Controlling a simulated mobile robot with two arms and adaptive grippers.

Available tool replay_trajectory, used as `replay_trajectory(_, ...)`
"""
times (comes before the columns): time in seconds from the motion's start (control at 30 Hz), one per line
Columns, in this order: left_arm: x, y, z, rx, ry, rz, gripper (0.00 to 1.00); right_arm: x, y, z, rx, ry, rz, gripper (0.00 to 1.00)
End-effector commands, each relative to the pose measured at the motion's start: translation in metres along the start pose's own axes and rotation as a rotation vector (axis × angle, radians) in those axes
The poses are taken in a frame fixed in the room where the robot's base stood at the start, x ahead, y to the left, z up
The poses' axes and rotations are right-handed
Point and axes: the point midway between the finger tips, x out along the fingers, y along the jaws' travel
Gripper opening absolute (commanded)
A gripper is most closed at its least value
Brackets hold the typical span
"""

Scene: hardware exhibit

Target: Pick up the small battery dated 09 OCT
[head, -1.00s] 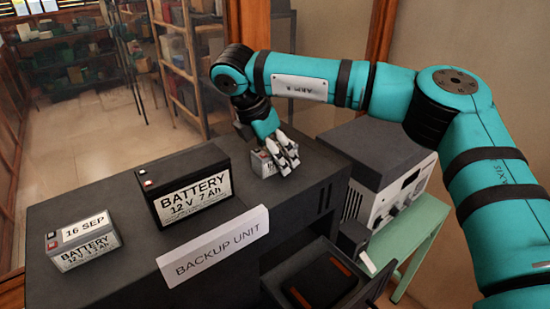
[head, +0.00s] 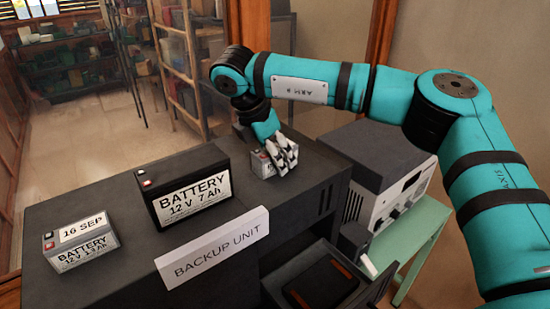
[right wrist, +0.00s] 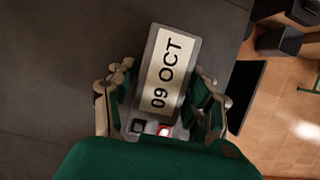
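The small grey battery dated 09 OCT (right wrist: 166,75) shows its label and a red and a dark terminal in the right wrist view. In the head view this battery (head: 261,165) sits on the dark cabinet's top, partly hidden by my fingers. My right gripper (head: 286,164) reaches down over it. In the right wrist view the right gripper's fingers (right wrist: 163,100) lie against both sides of the battery and look shut on it. It shows no clear lift off the surface. My left gripper is not in view.
A larger black battery (head: 187,186) and a small grey battery marked 16 SEP (head: 80,243) stand to the left on the dark cabinet (head: 120,272). A BACKUP UNIT sign (head: 213,247) stands in front. An open drawer (head: 285,290) is below, and a grey instrument (head: 395,200) stands at right.

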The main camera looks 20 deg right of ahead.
Motion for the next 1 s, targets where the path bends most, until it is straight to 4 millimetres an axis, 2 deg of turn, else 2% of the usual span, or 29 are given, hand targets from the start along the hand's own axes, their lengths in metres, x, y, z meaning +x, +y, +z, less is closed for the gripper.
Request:
replay_trajectory(0.03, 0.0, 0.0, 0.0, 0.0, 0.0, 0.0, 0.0, 0.0, 0.0, 0.0, 0.0, 0.0, 0.0, 0.43)
replay_trajectory(0.37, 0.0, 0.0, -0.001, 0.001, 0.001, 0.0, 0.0, 0.0, 0.0, 0.0, 0.0, 0.0, 0.0, 0.0)
replay_trajectory(0.77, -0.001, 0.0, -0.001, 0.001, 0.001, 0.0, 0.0, -0.002, 0.0, 0.001, 0.001, -0.001, 0.002, 0.0)
replay_trajectory(1.0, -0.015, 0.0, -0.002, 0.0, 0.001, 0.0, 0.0, -0.009, 0.0, 0.004, 0.001, -0.001, 0.001, 0.0)
